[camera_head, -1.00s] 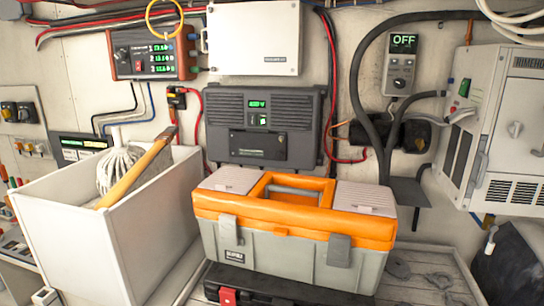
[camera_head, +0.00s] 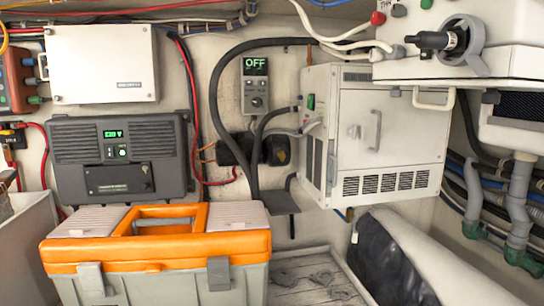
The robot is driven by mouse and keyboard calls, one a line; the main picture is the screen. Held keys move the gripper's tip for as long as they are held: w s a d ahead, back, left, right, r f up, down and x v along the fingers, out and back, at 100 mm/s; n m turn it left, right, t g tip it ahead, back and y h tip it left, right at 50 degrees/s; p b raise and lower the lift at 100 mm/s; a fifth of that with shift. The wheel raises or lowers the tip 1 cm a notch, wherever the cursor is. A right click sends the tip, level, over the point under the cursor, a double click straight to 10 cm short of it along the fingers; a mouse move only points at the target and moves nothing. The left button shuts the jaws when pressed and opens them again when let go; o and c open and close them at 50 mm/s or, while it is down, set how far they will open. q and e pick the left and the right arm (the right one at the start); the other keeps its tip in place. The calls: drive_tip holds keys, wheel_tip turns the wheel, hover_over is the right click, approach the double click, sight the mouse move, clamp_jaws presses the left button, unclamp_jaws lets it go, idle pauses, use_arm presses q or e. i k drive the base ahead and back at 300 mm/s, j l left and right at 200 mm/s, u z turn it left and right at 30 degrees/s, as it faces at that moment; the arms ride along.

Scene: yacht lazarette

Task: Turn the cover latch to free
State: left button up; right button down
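A light grey cabinet (camera_head: 400,135) hangs on the wall right of centre. Its front cover has a small latch-like knob (camera_head: 355,131) left of a vertical handle (camera_head: 377,130). The knob is too small to tell its exact turn position. The cover looks closed. Neither of my grippers is in view.
An orange and grey toolbox (camera_head: 160,250) stands at the front left. A black inverter (camera_head: 118,155) and a control panel reading OFF (camera_head: 255,83) are on the wall. A white unit (camera_head: 450,70) juts out upper right. Pipes (camera_head: 518,205) run down the right side.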

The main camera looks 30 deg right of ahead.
sight(352, 131)
drive_tip(key=z, duration=1.6)
